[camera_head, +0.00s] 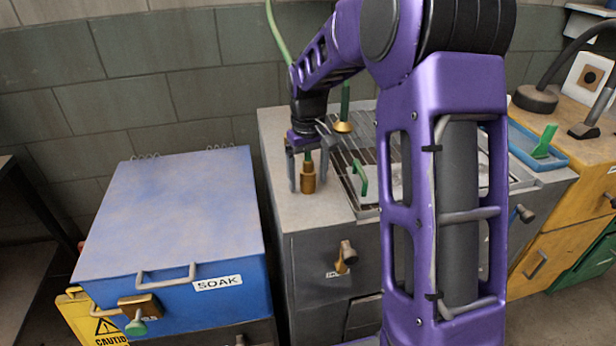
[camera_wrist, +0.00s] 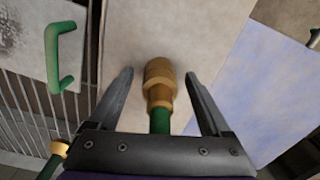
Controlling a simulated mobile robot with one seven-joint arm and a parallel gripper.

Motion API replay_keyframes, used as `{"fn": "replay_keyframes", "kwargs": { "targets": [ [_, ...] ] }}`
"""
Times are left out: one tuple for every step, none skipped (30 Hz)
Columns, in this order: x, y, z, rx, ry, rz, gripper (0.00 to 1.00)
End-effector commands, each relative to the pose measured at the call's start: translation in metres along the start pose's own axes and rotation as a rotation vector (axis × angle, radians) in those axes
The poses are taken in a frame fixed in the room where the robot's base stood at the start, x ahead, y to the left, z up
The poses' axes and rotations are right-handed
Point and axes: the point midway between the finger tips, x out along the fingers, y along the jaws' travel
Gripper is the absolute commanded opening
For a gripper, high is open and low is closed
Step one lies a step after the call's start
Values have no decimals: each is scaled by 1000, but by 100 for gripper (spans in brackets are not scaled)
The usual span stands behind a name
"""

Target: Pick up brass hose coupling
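The brass hose coupling (camera_head: 308,178) stands upright on the grey counter top near its left edge, with a green piece at its upper end. In the wrist view the coupling (camera_wrist: 160,85) lies between the two fingers, with a visible gap on each side. My gripper (camera_head: 306,180) is open and points down around the coupling. It also shows in the wrist view (camera_wrist: 158,88) with its fingers spread apart. Whether the coupling touches anything besides the counter is not clear.
A blue box marked SOAK (camera_head: 180,220) stands left of the counter (camera_head: 323,212). A wire rack (camera_head: 352,150) lies right of the coupling, with a green handle (camera_head: 361,178) and a green-and-brass piece (camera_head: 343,125) by it. A blue tray (camera_head: 520,142) is farther right.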

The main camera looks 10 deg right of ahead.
Motion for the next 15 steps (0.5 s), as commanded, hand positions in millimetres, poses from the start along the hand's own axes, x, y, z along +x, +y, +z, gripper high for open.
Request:
{"fn": "replay_keyframes", "kwargs": {
  "targets": [
    [0, 0, 0, 0, 0, 0, 75],
    [0, 0, 0, 0, 0, 0, 70],
    [0, 0, 0, 0, 0, 0, 62],
    [0, 0, 0, 0, 0, 0, 57],
    [0, 0, 0, 0, 0, 0, 52],
    [0, 0, 0, 0, 0, 0, 44],
    [0, 0, 0, 0, 0, 0, 39],
    [0, 0, 0, 0, 0, 0, 34],
    [0, 0, 0, 0, 0, 0, 26],
    [0, 0, 0, 0, 0, 0, 21],
    [0, 0, 0, 0, 0, 0, 16],
    [0, 0, 0, 0, 0, 0, 8],
    [0, 0, 0, 0, 0, 0, 3],
    [0, 0, 0, 0, 0, 0, 0],
    [0, 0, 0, 0, 0, 0, 0]
  ]
}}
